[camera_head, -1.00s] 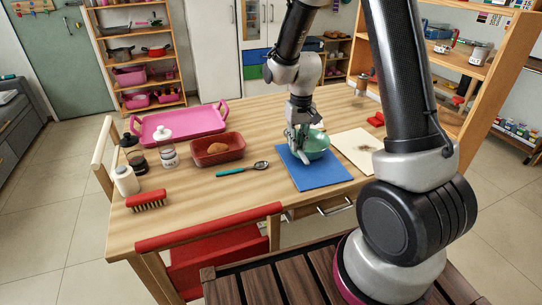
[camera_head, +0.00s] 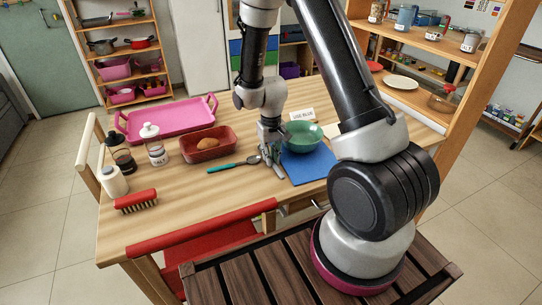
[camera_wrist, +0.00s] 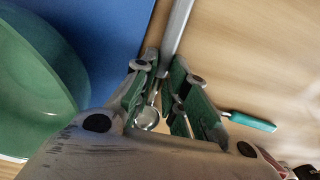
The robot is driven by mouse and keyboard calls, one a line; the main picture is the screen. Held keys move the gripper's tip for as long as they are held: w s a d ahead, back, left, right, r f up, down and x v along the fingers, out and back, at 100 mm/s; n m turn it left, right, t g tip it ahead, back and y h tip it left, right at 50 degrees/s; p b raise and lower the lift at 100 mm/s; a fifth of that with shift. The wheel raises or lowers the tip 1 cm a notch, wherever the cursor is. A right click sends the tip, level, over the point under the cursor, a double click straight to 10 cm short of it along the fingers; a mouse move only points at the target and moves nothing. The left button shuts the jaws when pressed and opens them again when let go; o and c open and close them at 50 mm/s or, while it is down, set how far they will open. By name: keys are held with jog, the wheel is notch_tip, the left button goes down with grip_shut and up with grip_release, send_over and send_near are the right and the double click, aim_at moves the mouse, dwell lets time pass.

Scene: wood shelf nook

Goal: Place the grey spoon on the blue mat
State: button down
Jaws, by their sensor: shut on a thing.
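My gripper (camera_head: 271,157) is shut on a long grey bar-like thing (camera_wrist: 178,28), which looks like the grey spoon; its far end is out of the wrist view. The gripper is low over the wood table, just left of the blue mat (camera_head: 311,168). In the wrist view the mat (camera_wrist: 115,25) is left of the held spoon, with bare wood to its right. A green bowl (camera_head: 303,137) is at the mat's back edge. A teal-handled spoon (camera_head: 228,166) lies on the table left of the gripper; its handle (camera_wrist: 252,122) shows in the wrist view, partly hidden by the fingers.
A red-brown dish (camera_head: 207,148) with a bread-like thing, a pink tray (camera_head: 170,118), jars (camera_head: 156,148) and a red brush (camera_head: 136,201) stand to the left. A "USE BLUE" card (camera_head: 302,115) stands behind the bowl. The mat's front part is clear.

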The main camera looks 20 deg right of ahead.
jog(key=c, duration=1.7)
grip_release()
jog(key=s+d+r+t, duration=0.1)
jog(key=s+r, duration=0.2)
jog(key=r, duration=0.6)
jog(key=s+d+r, duration=0.1)
jog(key=s+r, duration=0.2)
jog(key=r, duration=0.6)
jog(key=s+d+r+t, duration=0.1)
jog(key=s+r, duration=0.2)
jog(key=r, duration=0.6)
jog(key=s+r, duration=0.2)
jog(key=s, duration=0.3)
jog(key=s+d+r+t, duration=0.1)
jog(key=s+r, duration=0.1)
jog(key=s, duration=0.2)
jog(key=s+d+r+t, duration=0.1)
jog(key=s+r, duration=0.2)
jog(key=s, duration=0.2)
jog(key=shift+s+d, duration=0.2)
jog(key=shift+s, duration=0.1)
